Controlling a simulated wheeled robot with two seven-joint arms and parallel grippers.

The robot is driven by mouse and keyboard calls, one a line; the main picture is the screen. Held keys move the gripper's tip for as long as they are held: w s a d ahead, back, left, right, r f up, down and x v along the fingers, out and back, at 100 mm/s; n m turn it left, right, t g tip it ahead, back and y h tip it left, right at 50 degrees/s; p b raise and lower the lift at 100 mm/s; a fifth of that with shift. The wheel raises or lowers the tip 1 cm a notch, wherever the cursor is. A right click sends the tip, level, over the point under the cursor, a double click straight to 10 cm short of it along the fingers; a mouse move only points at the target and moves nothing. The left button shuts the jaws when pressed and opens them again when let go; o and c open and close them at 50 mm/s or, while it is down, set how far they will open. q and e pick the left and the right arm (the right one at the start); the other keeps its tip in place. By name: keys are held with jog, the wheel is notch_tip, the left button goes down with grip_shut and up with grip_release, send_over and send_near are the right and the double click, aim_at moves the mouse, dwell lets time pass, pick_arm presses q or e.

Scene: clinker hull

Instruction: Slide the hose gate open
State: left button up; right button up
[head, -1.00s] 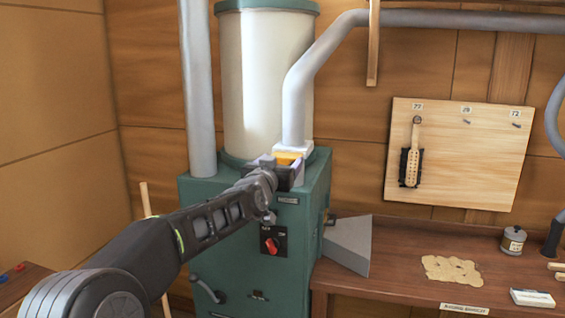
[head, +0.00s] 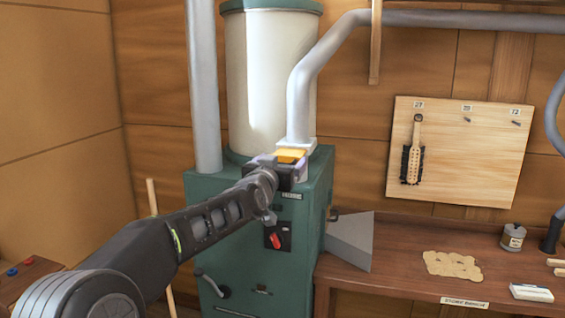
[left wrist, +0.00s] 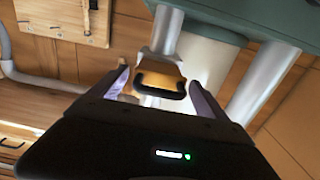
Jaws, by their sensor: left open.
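The hose gate is a yellow-orange plate (head: 291,155) at the foot of the pale grey hose (head: 299,105), on top of the green machine (head: 310,200). In the left wrist view the gate (left wrist: 163,80) shows a dark U-shaped handle on its near edge. My left gripper (head: 283,163) is right at the gate in the head view. In the left wrist view its two fingers (left wrist: 160,88) stand open on either side of the handle, with gaps showing. I cannot tell how deep the handle sits between them. My right gripper does not show.
A cream cylinder (head: 250,80) stands on the machine, with a grey pipe (head: 203,90) to its left. A red switch (head: 275,241) is on the machine's front. A wooden bench (head: 395,275) with a tin (head: 513,237) lies to the right.

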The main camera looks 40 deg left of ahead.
pick_arm(q)
jog(key=v, duration=0.7)
jog(key=shift+s, duration=0.1)
dwell(0.4)
jog(key=w+d+f+g+h, duration=0.2)
jog(key=d+f, duration=0.5)
jog(key=f, duration=0.5)
jog(key=w+d+f+g+h, duration=0.2)
jog(key=d+f, duration=0.4)
jog(key=f, duration=0.6)
jog(key=s+d+f+g+h, duration=0.1)
jog(key=s+d+f+g, duration=0.15)
jog(key=d+f, duration=0.45)
jog(key=s+d+f+g+h, duration=0.1)
jog(key=s+d+f+h, duration=0.15)
jog(key=f, duration=0.85)
jog(key=s+d+f+g, duration=0.3)
jog(key=s+d+f, duration=0.2)
jog(key=s+f, duration=0.3)
jog(key=s+d+f+m+g+h, duration=0.1)
jog(key=s+d+f+g, duration=0.2)
jog(key=s+d+f, duration=0.3)
jog(key=s+d+f+m+g+h, duration=0.1)
jog(key=s+d+f+g, duration=0.2)
jog(key=s+f, duration=0.6)
jog(key=s+d, duration=0.2)
jog(key=s, duration=0.4)
jog(key=shift+s+d+f, duration=0.3)
jog(key=shift+d+f, duration=0.05)
